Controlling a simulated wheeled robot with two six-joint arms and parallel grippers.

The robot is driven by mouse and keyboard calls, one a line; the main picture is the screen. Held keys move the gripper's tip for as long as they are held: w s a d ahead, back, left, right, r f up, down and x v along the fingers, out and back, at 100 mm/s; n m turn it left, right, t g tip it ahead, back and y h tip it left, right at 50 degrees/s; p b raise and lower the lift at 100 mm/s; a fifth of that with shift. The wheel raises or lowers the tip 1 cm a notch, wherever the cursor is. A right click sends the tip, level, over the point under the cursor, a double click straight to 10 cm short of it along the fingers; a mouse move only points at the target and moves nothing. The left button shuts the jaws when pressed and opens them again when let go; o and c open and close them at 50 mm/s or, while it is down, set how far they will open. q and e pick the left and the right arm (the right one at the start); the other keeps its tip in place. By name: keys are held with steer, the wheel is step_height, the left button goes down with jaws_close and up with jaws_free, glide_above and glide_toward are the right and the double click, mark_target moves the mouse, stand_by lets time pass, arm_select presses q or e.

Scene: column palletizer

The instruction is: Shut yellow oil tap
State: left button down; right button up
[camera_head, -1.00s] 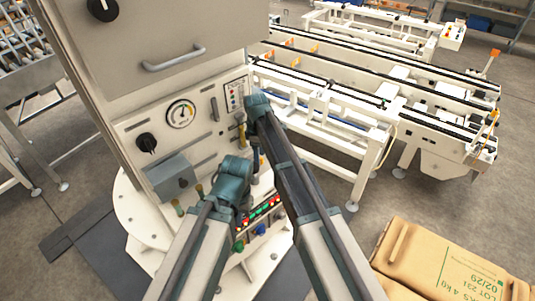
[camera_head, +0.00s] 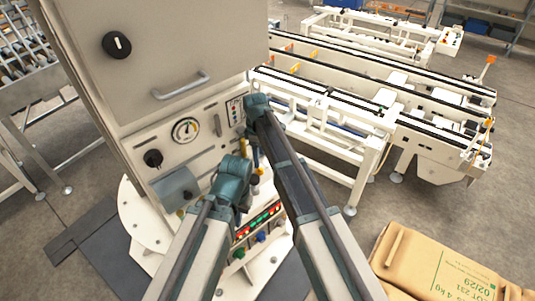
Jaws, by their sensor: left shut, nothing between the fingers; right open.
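A small yellow part (camera_head: 260,171), which may be the yellow oil tap, shows low on the front of the pale machine cabinet (camera_head: 205,150), between my two arms. It is partly hidden, and its handle position cannot be made out. My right gripper (camera_head: 256,150) points down just above the yellow part; it is open, and its fingertips are hard to see. I cannot tell whether it touches the part. My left gripper (camera_head: 243,205) is lower, shut and empty, in front of the lower panel and mostly hidden by its own wrist.
The cabinet carries a gauge (camera_head: 185,130), a black knob (camera_head: 153,158), a grey box (camera_head: 176,188) and a door handle (camera_head: 181,85). Lit buttons (camera_head: 258,220) sit below. Conveyors (camera_head: 370,85) stand behind at right. A cardboard-coloured sack (camera_head: 440,265) lies at lower right.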

mark_target(261, 169)
step_height(261, 169, up, 8)
steer(key=p, duration=0.7)
steer(key=shift+r, duration=0.15)
steer(key=shift+s, duration=0.1)
steer(key=s+d+m, duration=1.5)
steer(key=s+d, duration=0.2)
steer(key=s, duration=0.4)
steer(key=s+a+f+n+h+b, duration=0.1)
steer(key=s+a+f+n+b, duration=0.2)
steer(key=a+f+b, duration=0.8)
step_height(261, 169, down, 3)
steer(key=s+b, duration=0.2)
steer(key=b, duration=0.1)
